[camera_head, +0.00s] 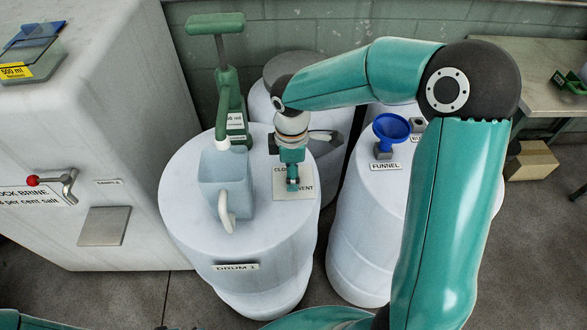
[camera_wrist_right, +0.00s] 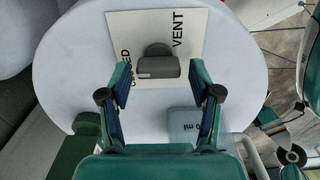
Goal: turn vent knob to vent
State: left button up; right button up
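The vent knob (camera_wrist_right: 158,67) is a dark grey bar knob on a pale plate (camera_wrist_right: 125,28). The plate carries the words VENT and CLOSED, the latter partly covered. In the wrist view the knob's bar lies crosswise between the fingers, with clear gaps on both sides. My right gripper (camera_wrist_right: 154,76) is open and empty around or just above the knob. In the head view my right gripper (camera_head: 292,184) points down over the plate (camera_head: 280,192) on drum 1 (camera_head: 240,246) and hides the knob. My left gripper is not in view.
A pale jug (camera_head: 226,180) stands on the drum left of the plate, with a green hand pump (camera_head: 229,95) behind it. A blue funnel (camera_head: 391,129) is on the drum to the right. A white tank (camera_head: 90,110) with a red-knobbed valve (camera_head: 34,181) stands left.

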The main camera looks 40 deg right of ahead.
jog(key=c, duration=0.8)
jog(key=shift+d, duration=0.2)
jog(key=shift+a, duration=0.15)
